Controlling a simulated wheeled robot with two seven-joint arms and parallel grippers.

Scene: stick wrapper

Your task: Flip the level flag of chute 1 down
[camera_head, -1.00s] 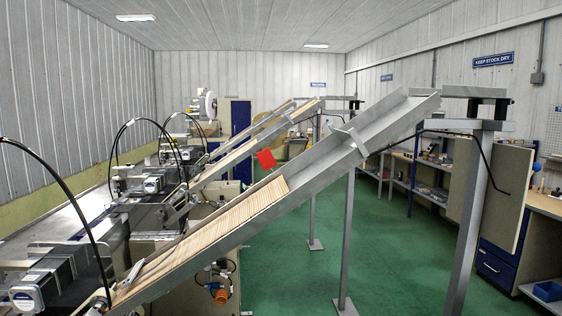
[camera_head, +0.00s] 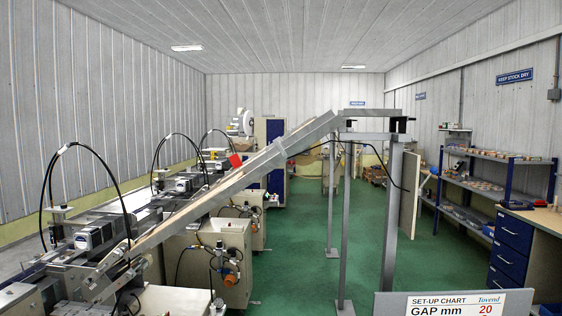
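A sloping metal chute (camera_head: 290,146) runs from the machines at lower left up to a frame at upper centre. Light wooden sticks (camera_head: 178,217) lie in its lower part. A small red flag (camera_head: 236,160) stands up at the chute's upper edge, about midway along. I cannot tell the chute's number from any label. Neither of my grippers shows in the view.
A row of machines with black looped cables (camera_head: 92,232) fills the left side. Chute support posts (camera_head: 391,210) stand right of centre. A set-up chart sign (camera_head: 455,304) is at the front right. Shelves (camera_head: 485,185) and a drawer bench line the right. Green floor (camera_head: 300,240) is open between.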

